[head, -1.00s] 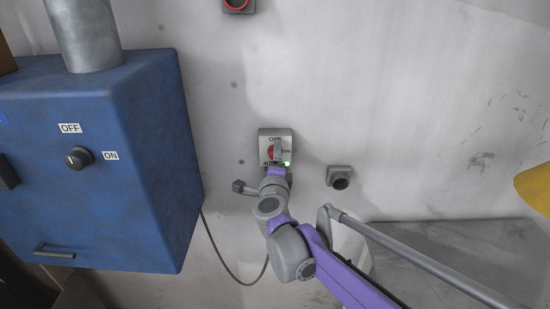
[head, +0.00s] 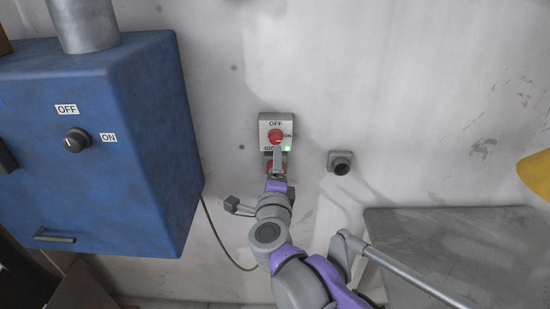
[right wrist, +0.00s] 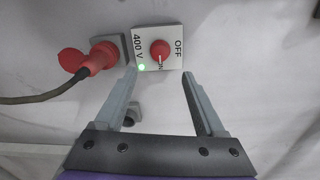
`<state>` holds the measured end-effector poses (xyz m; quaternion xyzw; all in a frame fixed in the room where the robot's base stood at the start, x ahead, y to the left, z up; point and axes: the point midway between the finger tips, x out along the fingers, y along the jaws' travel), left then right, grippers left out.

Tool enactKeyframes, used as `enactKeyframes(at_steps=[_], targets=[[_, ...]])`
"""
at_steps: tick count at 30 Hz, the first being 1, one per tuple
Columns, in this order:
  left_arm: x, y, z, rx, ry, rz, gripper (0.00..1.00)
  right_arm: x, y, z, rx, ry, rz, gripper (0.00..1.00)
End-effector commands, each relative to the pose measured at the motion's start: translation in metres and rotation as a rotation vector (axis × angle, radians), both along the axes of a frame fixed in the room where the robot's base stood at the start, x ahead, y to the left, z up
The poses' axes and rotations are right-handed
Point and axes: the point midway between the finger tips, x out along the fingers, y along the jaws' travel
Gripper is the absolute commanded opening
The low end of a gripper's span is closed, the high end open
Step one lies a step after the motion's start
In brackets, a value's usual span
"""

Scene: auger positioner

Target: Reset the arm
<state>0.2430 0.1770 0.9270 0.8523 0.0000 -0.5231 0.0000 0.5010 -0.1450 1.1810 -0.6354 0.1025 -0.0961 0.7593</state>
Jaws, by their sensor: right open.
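A grey wall switch box (head: 264,131) carries a red rotary knob (head: 275,136), OFF and ON labels and a lit green lamp. It also shows in the right wrist view (right wrist: 172,34), where the pale mark on the red knob (right wrist: 160,49) points toward ON. My right gripper (right wrist: 160,75) is open and empty, with its fingers apart in front of the box. In the head view, my right gripper (head: 277,158) overlaps the lower part of the box. My left gripper is not in view.
A red plug (right wrist: 99,59) with a dark cable sits in a socket beside the switch box. A blue cabinet (head: 120,200) with an OFF/ON knob (head: 76,140) stands at left. A dark round socket (head: 341,165) is on the wall at right. Wall above is mostly clear.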

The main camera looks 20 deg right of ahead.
Motion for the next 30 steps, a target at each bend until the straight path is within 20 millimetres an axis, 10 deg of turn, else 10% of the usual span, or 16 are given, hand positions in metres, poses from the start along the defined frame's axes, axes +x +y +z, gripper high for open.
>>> enactKeyframes(at_steps=[15, 21, 26, 30], targets=[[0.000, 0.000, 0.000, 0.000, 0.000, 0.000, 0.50, -0.003, 0.002, 0.001, -0.012, 0.000, 0.009, 0.72], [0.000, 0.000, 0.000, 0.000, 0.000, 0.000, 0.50, -0.019, 0.025, -0.002, -0.268, 0.028, 0.223, 0.72], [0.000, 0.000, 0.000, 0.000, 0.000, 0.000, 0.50, -0.064, 0.054, -0.053, -0.692, 0.174, 0.544, 0.72], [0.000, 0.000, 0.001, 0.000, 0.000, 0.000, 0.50, -0.126, 0.050, -0.133, -1.045, 0.417, 0.809, 0.72]])
